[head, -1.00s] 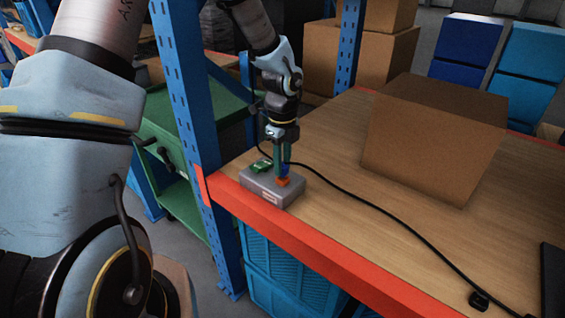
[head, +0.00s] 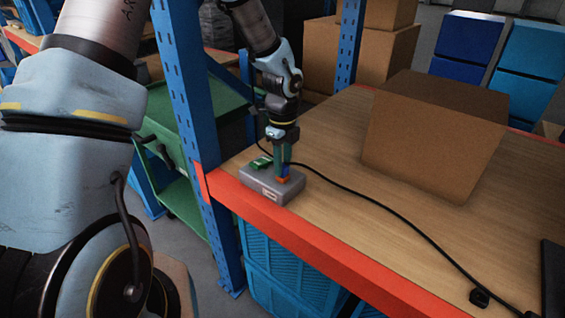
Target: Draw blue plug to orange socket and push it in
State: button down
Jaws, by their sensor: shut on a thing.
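The blue plug (head: 286,169) is between the fingers of my gripper (head: 283,163), which is shut on it. The plug is directly above the orange socket (head: 282,180), with its lower end at or very near the socket. I cannot tell how deep it sits. The socket is on top of a grey box (head: 264,188) at the table's near left corner. A green part (head: 262,162) is on the same box, left of the gripper. A black cable (head: 375,202) runs from behind the gripper across the table.
A large cardboard box (head: 432,140) stands on the wooden table (head: 350,240) to the right. A blue shelf post (head: 184,110) rises left of the grey box. A small black piece (head: 479,297) lies at the cable's far right. The table between is clear apart from the cable.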

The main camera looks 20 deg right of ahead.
jog(key=shift+f, duration=0.25)
jog(key=shift+c, duration=0.4)
grip_release()
jog(key=shift+r, duration=0.1)
